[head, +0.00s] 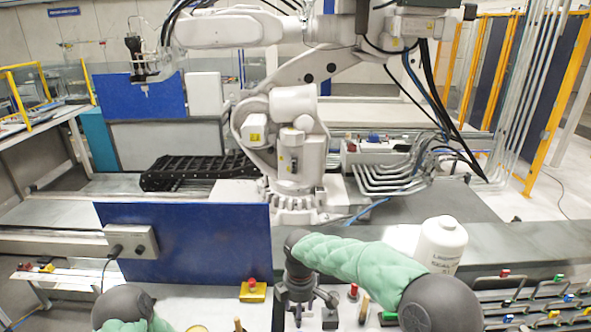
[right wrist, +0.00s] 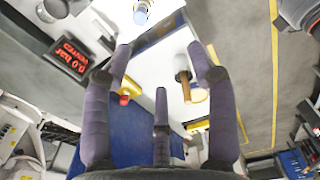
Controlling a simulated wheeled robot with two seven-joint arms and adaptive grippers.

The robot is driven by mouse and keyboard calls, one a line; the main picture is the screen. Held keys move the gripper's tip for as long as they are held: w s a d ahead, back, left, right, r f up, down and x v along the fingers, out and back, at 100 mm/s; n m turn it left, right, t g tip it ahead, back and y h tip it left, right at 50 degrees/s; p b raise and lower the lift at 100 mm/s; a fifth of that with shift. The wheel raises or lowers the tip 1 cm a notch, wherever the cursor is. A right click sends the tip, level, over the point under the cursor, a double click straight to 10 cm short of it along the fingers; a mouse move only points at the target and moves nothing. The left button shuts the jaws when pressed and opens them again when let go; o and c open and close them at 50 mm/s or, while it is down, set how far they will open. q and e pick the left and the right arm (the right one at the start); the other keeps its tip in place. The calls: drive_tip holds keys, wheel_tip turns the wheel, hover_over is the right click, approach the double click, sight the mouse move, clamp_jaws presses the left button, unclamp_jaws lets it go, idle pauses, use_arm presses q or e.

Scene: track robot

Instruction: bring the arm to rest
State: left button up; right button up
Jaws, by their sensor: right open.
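My right arm, in a green sleeve (head: 360,262), comes in from the lower right and bends across the near table, its wrist pointing down. My right gripper (head: 303,300) hangs over the tabletop with its fingers spread. In the right wrist view the right gripper (right wrist: 162,68) is open, its three purple fingers apart and nothing held between them. A wooden-handled tool (right wrist: 186,88) shows just beside the right finger in that view; I cannot tell how far below it is. Of my left arm only a dark joint and some green sleeve (head: 125,308) show at the lower left; its gripper is out of view.
A yellow box with a red button (head: 253,292) stands left of the right gripper. A white canister (head: 442,245) stands behind my forearm. A rack with coloured clips (head: 535,296) is at the right. A blue panel (head: 190,245) and a large white robot arm (head: 290,110) stand beyond.

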drive_tip(key=s+d+f+m+g+y, duration=0.1)
drive_tip(key=s+d+f+m+y, duration=0.3)
drive_tip(key=f, duration=0.8)
drive_tip(key=s+d+f+m+h, duration=0.1)
drive_tip(key=s+d+f+m, duration=0.1)
drive_tip(key=s+f+m, duration=0.65)
drive_tip(key=s+d+f+m+t, duration=0.1)
drive_tip(key=s+d+f+m, duration=0.1)
drive_tip(key=s+f+m, duration=0.4)
drive_tip(key=s+d+f+m, duration=0.3)
drive_tip(key=s+f, duration=0.1)
drive_tip(key=s, duration=0.4)
use_arm(q)
wheel_tip(320, 180, down, 15)
drive_tip(key=b, duration=1.4)
drive_tip(key=shift+w, duration=0.35)
use_arm(e)
wheel_tip(320, 180, down, 13)
drive_tip(key=w+a+n, duration=0.1)
drive_tip(key=w+a, duration=0.1)
drive_tip(key=shift+f+y, duration=0.15)
drive_tip(key=shift+y, duration=0.25)
use_arm(q)
drive_tip(key=shift+r, duration=0.15)
use_arm(e)
drive_tip(key=shift+s, duration=0.1)
